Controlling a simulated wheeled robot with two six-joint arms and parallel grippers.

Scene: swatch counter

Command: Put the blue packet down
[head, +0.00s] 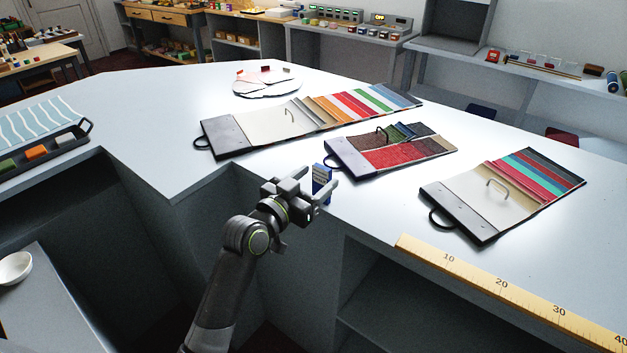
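The blue packet (321,176) is a small upright block in the middle of the head view, beside the counter's front edge. My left gripper (324,192) has its fingers on either side of the packet and appears shut on it. The fingers hide part of the packet. Whether its bottom touches the white counter (283,191) is hard to tell. My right gripper is out of view.
Three swatch boards lie on the counter: a long striped one (222,136), a red and brown one (343,156) and a cream one (450,204). A round fan of pale samples (262,86) lies behind. A yellow ruler (480,279) runs along the front edge. Bare counter lies between the boards.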

